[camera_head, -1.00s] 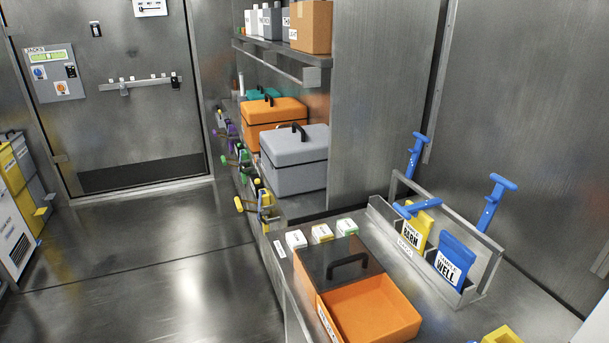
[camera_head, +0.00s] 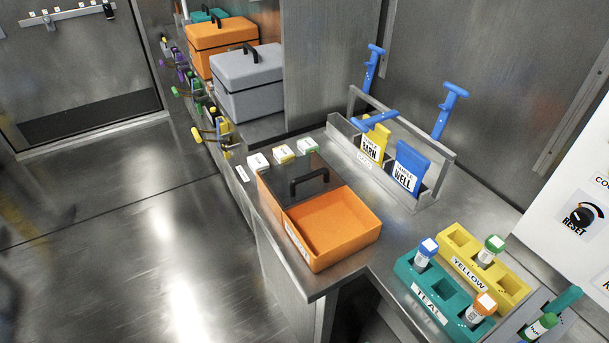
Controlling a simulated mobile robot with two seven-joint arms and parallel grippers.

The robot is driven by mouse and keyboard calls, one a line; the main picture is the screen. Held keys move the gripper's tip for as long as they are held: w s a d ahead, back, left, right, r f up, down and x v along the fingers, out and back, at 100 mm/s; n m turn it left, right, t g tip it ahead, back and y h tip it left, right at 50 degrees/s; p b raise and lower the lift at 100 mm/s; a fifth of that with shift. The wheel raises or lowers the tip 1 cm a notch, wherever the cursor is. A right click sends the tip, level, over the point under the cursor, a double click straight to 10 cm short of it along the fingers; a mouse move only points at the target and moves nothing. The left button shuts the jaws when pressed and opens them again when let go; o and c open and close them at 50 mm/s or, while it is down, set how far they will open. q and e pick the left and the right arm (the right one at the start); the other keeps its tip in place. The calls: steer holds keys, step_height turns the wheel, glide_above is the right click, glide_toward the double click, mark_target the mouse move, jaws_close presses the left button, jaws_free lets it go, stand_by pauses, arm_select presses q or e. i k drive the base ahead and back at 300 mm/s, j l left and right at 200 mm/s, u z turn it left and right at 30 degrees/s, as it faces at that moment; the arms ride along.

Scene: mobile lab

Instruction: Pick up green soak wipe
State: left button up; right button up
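Three small white packs stand in a row on the steel counter, just behind the open orange case. The one with a green top (camera_head: 308,147) is at the right end of the row and seems to be the green soak wipe, though its label is too small to read. The yellow-topped pack (camera_head: 283,154) is in the middle and a white one (camera_head: 258,162) at the left. Neither of my grippers shows in the head view.
The orange case (camera_head: 345,234) has a dark lid part with a handle. A metal rack (camera_head: 437,157) holds yellow and blue pouches. Teal (camera_head: 412,273) and yellow (camera_head: 510,286) tube blocks stand at lower right. A grey case (camera_head: 240,85) sits farther back. The floor at left is open.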

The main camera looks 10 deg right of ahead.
mark_target(307, 145)
steer(key=i+j+z, duration=0.15)
steer(key=z, duration=0.3)
steer(key=j+z, duration=0.3)
steer(key=z, duration=0.2)
steer(key=i+j+z, duration=0.2)
steer(key=j, duration=0.25)
steer(key=j+z, duration=0.2)
steer(key=j, duration=0.3)
steer(key=j+z, duration=0.1)
steer(key=j, duration=0.8)
